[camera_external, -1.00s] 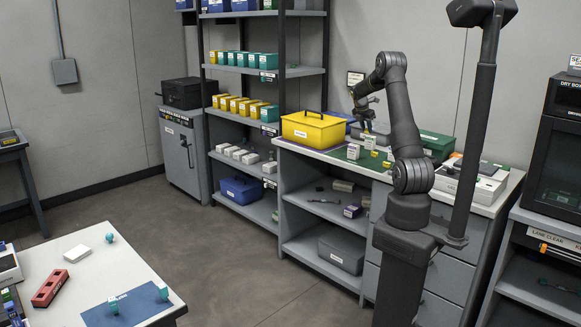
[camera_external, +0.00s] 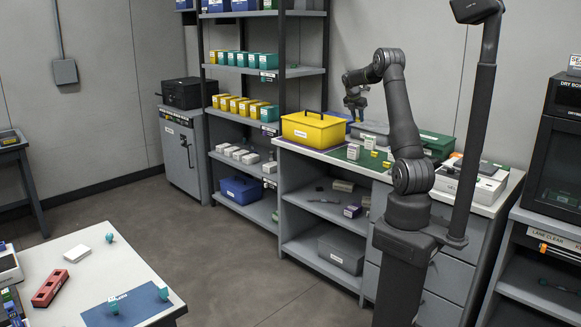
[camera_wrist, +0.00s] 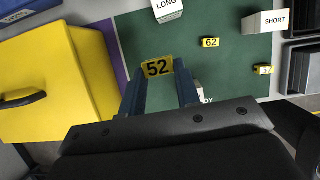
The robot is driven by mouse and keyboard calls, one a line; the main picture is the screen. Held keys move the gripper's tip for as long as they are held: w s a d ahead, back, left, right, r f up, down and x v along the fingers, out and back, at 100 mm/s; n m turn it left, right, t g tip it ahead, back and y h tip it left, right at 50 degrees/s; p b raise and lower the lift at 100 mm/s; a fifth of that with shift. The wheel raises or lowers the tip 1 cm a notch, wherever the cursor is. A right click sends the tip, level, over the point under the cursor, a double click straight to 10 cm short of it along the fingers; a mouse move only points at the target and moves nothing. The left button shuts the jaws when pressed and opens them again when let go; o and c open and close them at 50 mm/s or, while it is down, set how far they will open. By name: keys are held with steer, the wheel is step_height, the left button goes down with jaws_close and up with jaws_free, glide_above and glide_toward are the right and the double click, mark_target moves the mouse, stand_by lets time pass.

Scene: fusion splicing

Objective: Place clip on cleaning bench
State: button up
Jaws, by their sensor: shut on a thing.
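My gripper (camera_wrist: 158,74) is shut on a yellow clip (camera_wrist: 157,68) marked 52, held between its fingertips over the left part of a green mat (camera_wrist: 145,35). The gap beneath the clip is hard to judge. No label naming the cleaning bench is legible. Two other yellow clips lie on the mat, one marked 62 (camera_wrist: 210,42) and a smaller-looking one (camera_wrist: 262,69).
A yellow case (camera_wrist: 50,85) stands close left of my gripper, beyond a purple strip (camera_wrist: 112,50). White blocks marked LONG (camera_wrist: 168,10) and SHORT (camera_wrist: 265,22) stand on the mat. Dark trays (camera_wrist: 302,70) are at right. A front table (camera_external: 60,243) has a blue mat (camera_external: 130,308).

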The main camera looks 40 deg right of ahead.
steer(key=w+a+n+t, duration=0.1)
steer(key=w+a+n, duration=0.2)
steer(key=w+a, duration=0.5)
steer(key=w+a+n+t+y, duration=0.15)
steer(key=w+a, duration=0.25)
steer(key=a, duration=0.7)
steer(key=w+a+n, duration=0.3)
steer(key=w+a, duration=0.3)
steer(key=a, duration=0.4)
steer(key=w+a+n+t+y, duration=0.1)
steer(key=a+n, duration=0.3)
steer(key=a, duration=1.4)
steer(key=w+a+n+y, duration=0.2)
steer(key=a+n, duration=0.2)
steer(key=a, duration=1.4)
steer(key=n+y, duration=0.3)
steer(key=n, duration=0.8)
glide_above(142, 274)
steer(key=d, duration=0.1)
steer(key=shift+g, duration=0.25)
steer(key=f, duration=1.8)
steer(key=shift+s+d+f, duration=0.15)
steer(key=shift+s+f, duration=0.15)
steer(key=shift+f, duration=0.05)
steer(key=shift+s+a+f, duration=0.1)
steer(key=shift+a+f, duration=0.1)
steer(key=shift+f, duration=1.9)
steer(key=shift+f, duration=0.15)
